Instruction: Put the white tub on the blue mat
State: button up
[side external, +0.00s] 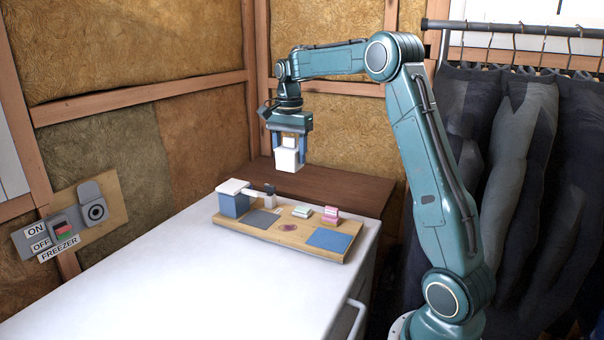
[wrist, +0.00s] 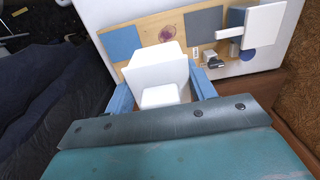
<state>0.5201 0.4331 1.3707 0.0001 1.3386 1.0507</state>
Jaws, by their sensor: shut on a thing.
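My gripper (side external: 288,152) is shut on the white tub (side external: 286,160) and holds it in the air, above and behind the wooden board (side external: 287,234). In the wrist view the tub (wrist: 155,66) sits between the two blue fingers of my gripper (wrist: 161,82). The blue mat (side external: 329,239) lies flat on the board's near right end, clear on top, below and to the right of the tub. It also shows in the wrist view (wrist: 122,42), left of the tub.
A grey mat (side external: 262,222) lies on the board's left part. A blue box with a white lid (side external: 234,202) stands at its left end, near a small dark item (side external: 270,193). Pink (side external: 331,213) and pale green (side external: 302,211) items lie behind the blue mat. The white worktop (side external: 180,275) is clear.

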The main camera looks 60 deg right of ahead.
jog(key=s+d, duration=0.1)
jog(key=s, duration=1.1)
jog(key=f, duration=1.5)
jog(key=shift+w+f, duration=0.15)
jog(key=shift+w, duration=0.05)
jog(key=shift+f, duration=0.1)
jog(key=shift+f, duration=2)
jog(key=shift+f, duration=0.1)
jog(key=o, duration=1)
